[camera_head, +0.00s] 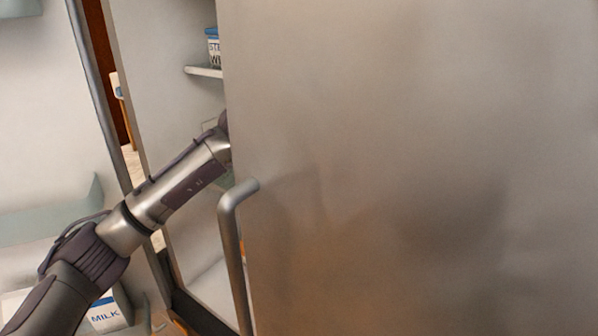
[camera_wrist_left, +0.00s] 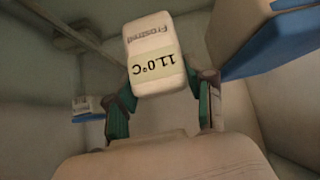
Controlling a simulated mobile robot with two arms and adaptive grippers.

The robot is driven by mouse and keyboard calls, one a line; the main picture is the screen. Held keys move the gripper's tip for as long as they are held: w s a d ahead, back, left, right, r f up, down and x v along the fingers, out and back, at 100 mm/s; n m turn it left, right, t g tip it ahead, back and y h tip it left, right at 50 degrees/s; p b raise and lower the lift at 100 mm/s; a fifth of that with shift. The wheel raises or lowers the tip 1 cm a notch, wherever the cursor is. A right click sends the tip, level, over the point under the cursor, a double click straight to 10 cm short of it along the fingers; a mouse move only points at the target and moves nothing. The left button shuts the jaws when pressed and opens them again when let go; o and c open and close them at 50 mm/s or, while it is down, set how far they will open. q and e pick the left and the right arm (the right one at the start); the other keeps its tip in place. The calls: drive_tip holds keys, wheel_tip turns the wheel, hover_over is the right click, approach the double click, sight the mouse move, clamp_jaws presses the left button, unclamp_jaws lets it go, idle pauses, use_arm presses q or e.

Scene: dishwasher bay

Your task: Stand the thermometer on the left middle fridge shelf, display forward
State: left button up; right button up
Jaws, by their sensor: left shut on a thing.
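The thermometer (camera_wrist_left: 153,55) is a small white block with a pale display that reads 11.0°C, upside down in the left wrist view. My left gripper (camera_wrist_left: 161,92) has its green-padded fingers on either side of it and is shut on it. In the head view my left arm reaches in behind the steel fridge door (camera_head: 410,160), which hides the gripper and the thermometer. A fridge shelf (camera_head: 205,72) shows in the gap left of the door. I cannot tell whether the thermometer touches a shelf. My right gripper is not in view.
A blue-and-white container (camera_head: 213,46) stands on that shelf. A blue-and-white box (camera_wrist_left: 265,35) is close to the right finger in the left wrist view, and a small blue-and-white item (camera_wrist_left: 88,108) lies at left. The door handle (camera_head: 234,250) is close to my arm. A milk carton (camera_head: 106,312) is at lower left.

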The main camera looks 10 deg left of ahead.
use_arm(q)
drive_tip(key=shift+f, duration=0.15)
drive_tip(key=o, duration=1.3)
drive_tip(key=shift+r, duration=0.25)
drive_tip(key=shift+s+a+r, duration=0.15)
drive_tip(key=shift+s+r, duration=0.05)
drive_tip(key=shift+s, duration=0.05)
drive_tip(key=b+v, duration=0.2)
drive_tip(key=v, duration=0.9)
drive_tip(key=shift+s+r, duration=0.1)
